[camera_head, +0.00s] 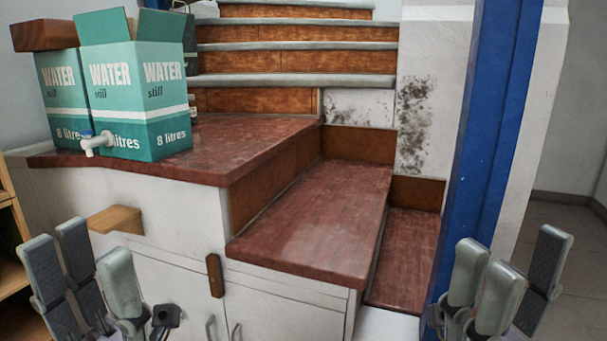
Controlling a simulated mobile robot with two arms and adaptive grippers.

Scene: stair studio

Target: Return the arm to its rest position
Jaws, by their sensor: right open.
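My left gripper (88,250) is at the bottom left, in front of the white cabinet, with its grey fingers pointing up. Its fingers are spread and nothing shows between them. My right gripper (520,252) is at the bottom right, near the foot of the blue post. Its fingers also point up, apart and empty. Both grippers touch nothing that I can see. The rest of both arms is mostly out of view.
A green water box (135,100) with a white tap stands on the red-brown upper counter (235,140). Lower steps (320,225) descend to the right. A white cabinet (180,285) is below. A blue post (490,130) rises at right, with open floor (570,220) beyond.

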